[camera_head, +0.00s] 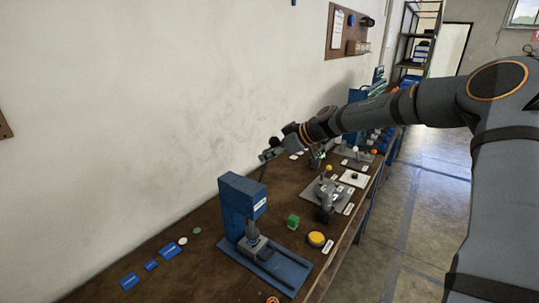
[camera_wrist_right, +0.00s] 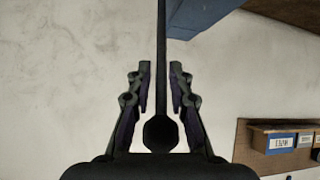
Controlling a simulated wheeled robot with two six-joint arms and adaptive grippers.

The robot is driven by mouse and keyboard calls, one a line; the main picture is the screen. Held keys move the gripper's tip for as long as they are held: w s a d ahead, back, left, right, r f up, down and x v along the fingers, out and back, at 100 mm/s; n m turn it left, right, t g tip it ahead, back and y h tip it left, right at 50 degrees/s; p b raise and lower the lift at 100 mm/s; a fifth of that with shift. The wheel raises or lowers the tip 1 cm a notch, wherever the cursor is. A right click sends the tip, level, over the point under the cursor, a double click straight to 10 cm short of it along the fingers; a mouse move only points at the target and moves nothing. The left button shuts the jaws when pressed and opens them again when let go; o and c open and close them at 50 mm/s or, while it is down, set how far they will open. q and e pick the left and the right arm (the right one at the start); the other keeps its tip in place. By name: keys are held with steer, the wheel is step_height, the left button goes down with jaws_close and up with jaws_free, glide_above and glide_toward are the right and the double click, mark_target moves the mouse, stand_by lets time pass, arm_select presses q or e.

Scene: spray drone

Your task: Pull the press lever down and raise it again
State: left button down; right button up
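The blue press (camera_head: 238,200) stands upright on its blue base on the bench. Its thin dark lever (camera_head: 262,173) rises from the press toward my right gripper (camera_head: 266,155), which is above and behind the press near the wall. In the right wrist view the lever (camera_wrist_right: 161,60) runs down the middle to a dark knob (camera_wrist_right: 160,133) deep between the fingers of my right gripper (camera_wrist_right: 160,80). The fingers are open on both sides of the lever, with a visible gap on each side. My left gripper is not in view.
The brown bench (camera_head: 215,265) runs along a pale wall. A green block (camera_head: 293,222) and a yellow button (camera_head: 317,239) lie right of the press. Blue labels (camera_head: 130,281) lie left of it. Grey fixtures (camera_head: 325,194) stand farther back. Open floor lies right of the bench.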

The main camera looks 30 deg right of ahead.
steer(key=shift+o, duration=0.7)
steer(key=shift+s, duration=0.1)
steer(key=v, duration=1.1)
steer(key=shift+s+d+r, duration=0.2)
steer(key=shift+d+r, duration=0.05)
